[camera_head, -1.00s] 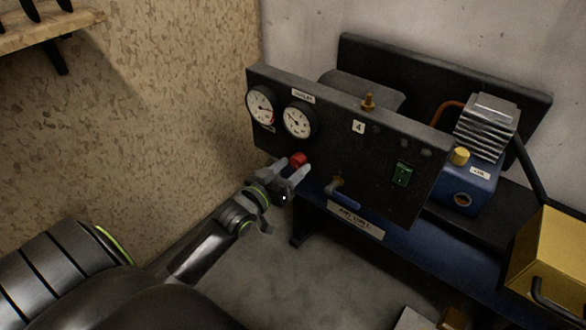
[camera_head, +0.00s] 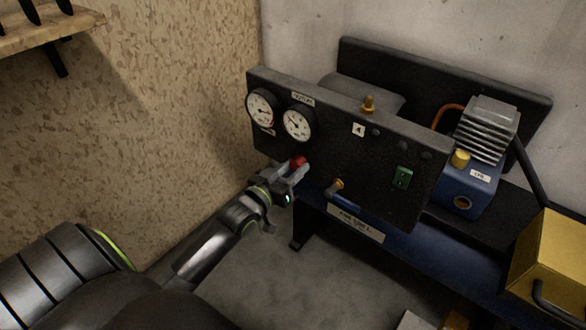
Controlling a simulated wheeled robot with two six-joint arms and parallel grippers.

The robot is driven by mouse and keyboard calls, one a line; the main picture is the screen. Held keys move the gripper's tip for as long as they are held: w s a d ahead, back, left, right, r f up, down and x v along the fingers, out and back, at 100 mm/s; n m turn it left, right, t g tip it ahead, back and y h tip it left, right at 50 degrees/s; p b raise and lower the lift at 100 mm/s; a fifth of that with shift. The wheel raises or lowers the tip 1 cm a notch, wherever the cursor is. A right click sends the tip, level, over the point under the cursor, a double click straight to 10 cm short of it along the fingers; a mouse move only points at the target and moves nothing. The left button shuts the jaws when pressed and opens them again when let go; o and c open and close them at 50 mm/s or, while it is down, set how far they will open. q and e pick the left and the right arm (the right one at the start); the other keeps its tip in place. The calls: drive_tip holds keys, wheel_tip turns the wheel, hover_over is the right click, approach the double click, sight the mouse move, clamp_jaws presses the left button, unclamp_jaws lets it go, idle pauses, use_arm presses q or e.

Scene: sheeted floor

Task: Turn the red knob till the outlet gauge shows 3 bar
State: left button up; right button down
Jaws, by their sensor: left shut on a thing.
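The red knob (camera_head: 298,162) sits low on the front of the black panel (camera_head: 330,158), below the gauges. My left gripper (camera_head: 297,168) is shut on the red knob, with its fingers on either side and partly covering it. Two round white gauges are on the panel's left: one gauge (camera_head: 261,107) at the far left and another (camera_head: 297,123) to its right, under a small label. Their needles and figures are too small to read surely. My right gripper is not in view.
A brass-coloured lever valve (camera_head: 337,186) sits right of my left gripper, close to it. A blue compressor (camera_head: 472,190) and a yellow box (camera_head: 552,262) stand at the right.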

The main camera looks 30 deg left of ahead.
use_arm(q)
drive_tip(key=shift+m, duration=0.6)
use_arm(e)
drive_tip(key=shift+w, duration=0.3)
use_arm(q)
drive_tip(key=o, duration=1)
drive_tip(key=shift+c, duration=0.2)
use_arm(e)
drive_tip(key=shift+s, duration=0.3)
use_arm(q)
drive_tip(key=shift+s, duration=0.15)
